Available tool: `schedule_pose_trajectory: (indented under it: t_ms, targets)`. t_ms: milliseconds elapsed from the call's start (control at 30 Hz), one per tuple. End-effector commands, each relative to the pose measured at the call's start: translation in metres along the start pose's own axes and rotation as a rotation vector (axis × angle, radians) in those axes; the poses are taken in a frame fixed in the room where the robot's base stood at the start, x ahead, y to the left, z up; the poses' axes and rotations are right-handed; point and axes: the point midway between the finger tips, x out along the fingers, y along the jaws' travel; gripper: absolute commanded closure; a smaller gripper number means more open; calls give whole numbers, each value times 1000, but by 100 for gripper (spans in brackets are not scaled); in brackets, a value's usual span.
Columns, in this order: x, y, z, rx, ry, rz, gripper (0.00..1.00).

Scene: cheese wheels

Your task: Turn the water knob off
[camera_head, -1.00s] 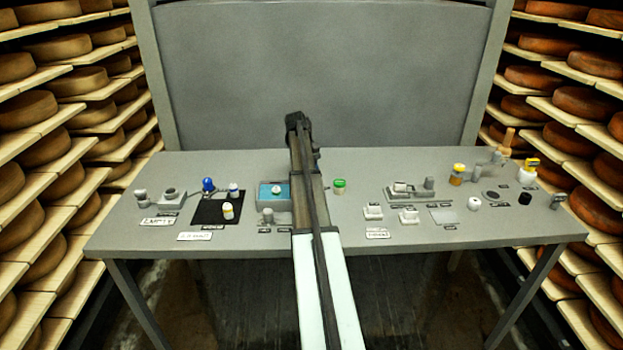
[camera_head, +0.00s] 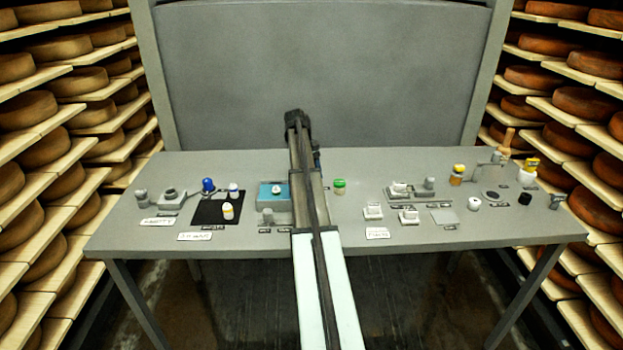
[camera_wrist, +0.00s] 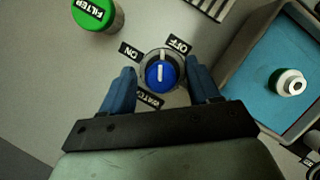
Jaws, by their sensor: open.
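The water knob (camera_wrist: 160,76) is a round blue dial with a white pointer line, set in a pale ring, seen in the wrist view. An ON label lies at its upper left, an OFF label at its upper right and a WATER label below. The pointer line runs nearly straight up in the picture, between ON and OFF. My gripper (camera_wrist: 161,70) is open, with one blue finger on each side of the knob. I cannot tell whether the fingers touch it. In the head view my arm hides the knob.
A green-capped FILTER jar (camera_wrist: 94,13) stands at the knob's upper left in the wrist view. A blue-floored tray (camera_wrist: 262,80) with a white-topped bottle (camera_wrist: 290,82) is at the right. In the head view, several small items spread across the grey table (camera_head: 350,225).

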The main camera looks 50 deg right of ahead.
Motion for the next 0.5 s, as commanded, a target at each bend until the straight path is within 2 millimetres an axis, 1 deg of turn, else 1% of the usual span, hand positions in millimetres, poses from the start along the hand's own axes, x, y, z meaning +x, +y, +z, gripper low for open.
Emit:
schedule_pose_trajectory:
  t_ms: [167,500]
  targets:
    - [-23,1,-1,1,2,2,39]
    - [-48,2,-63,-1,1,1,39]
